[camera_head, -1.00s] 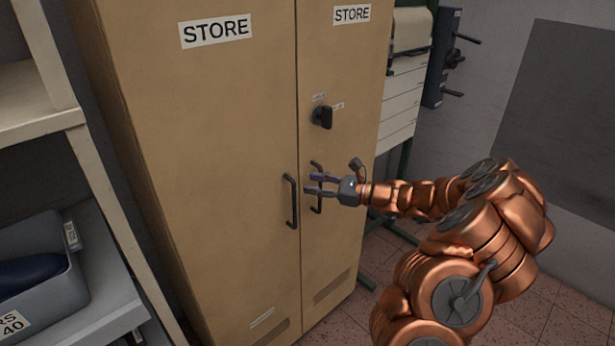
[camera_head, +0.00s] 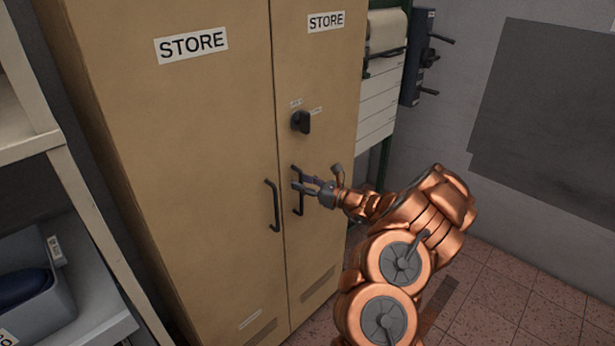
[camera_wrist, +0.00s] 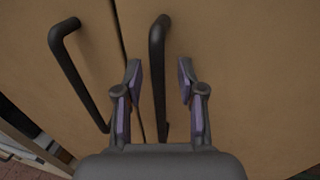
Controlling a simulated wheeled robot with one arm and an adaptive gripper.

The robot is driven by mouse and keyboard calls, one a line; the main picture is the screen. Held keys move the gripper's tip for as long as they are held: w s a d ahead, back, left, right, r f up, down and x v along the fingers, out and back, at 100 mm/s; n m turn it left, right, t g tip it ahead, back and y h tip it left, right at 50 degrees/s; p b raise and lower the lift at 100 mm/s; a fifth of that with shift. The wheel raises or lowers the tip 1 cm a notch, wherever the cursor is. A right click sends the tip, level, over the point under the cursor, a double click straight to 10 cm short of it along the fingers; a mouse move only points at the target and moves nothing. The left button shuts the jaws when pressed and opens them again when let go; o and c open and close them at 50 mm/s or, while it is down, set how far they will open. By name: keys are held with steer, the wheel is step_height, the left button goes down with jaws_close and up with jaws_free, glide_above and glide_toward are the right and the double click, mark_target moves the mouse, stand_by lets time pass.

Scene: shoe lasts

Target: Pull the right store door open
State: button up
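The right store door (camera_head: 318,75) is a tan cabinet door with a STORE label, and it sits flush with the left store door (camera_head: 190,120). Its dark bar handle (camera_head: 299,206) shows beside the seam in the head view. In the wrist view the right handle (camera_wrist: 157,62) runs up between my fingers. My gripper (camera_head: 296,183) is at this handle; in the wrist view its purple-padded fingers (camera_wrist: 158,78) are apart, one on each side of the bar, with a visible gap on both sides. The left door's handle (camera_wrist: 75,75) stands clear to the left of the fingers.
A black latch knob (camera_head: 301,122) is on the right door above the handle. An open shelf (camera_head: 60,190) with a grey bin (camera_head: 45,310) stands at the left. A rack with white panels (camera_head: 378,100) stands right of the cabinet. Tiled floor (camera_head: 510,300) is free at the right.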

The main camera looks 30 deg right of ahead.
steer(key=shift+w+a, duration=0.25)
steer(key=shift+w, duration=0.25)
steer(key=shift+r, duration=0.1)
jaws_close()
steer(key=shift+d, duration=0.1)
